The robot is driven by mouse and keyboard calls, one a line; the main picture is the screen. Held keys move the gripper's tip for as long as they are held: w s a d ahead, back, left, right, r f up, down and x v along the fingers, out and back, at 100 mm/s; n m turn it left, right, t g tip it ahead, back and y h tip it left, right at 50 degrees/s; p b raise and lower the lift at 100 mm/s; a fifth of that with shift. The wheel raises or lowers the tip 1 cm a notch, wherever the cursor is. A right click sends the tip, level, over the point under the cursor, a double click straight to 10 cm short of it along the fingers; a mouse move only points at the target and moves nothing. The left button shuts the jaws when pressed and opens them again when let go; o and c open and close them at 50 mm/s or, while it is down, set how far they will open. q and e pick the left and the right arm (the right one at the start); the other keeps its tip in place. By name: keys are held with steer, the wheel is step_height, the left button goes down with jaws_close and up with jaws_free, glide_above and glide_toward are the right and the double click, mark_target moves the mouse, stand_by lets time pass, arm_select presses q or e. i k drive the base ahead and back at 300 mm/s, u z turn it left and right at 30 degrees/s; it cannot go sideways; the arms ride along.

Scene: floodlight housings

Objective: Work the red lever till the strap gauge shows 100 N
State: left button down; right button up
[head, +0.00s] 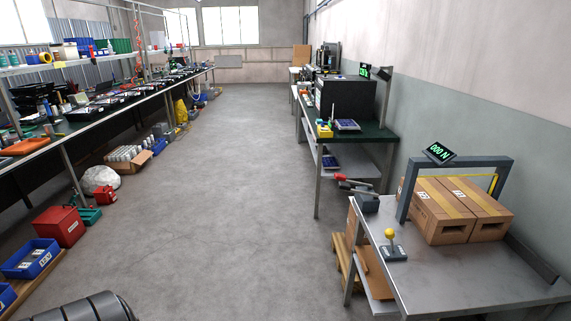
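The red lever (313,177) sticks out to the left from a dark grey tensioner-like device (365,201) at the left back corner of the steel table. The strap gauge (439,152) is a small black display on top of a grey arch and reads 000 N in green. Two cardboard boxes (441,228) with yellow bands stand side by side under the arch. Neither of my grippers shows in the head view.
The steel table (450,284) carries a yellow-knobbed control (390,236) near its left edge. A green-topped bench (372,133) stands behind it. The floor (215,200) between it and the long left bench (80,122) is clear; red and blue boxes line the left side.

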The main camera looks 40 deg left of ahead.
mark_target(341, 177)
steer(key=u, duration=0.6)
steer(key=i, duration=1.3)
steer(key=z, duration=0.4)
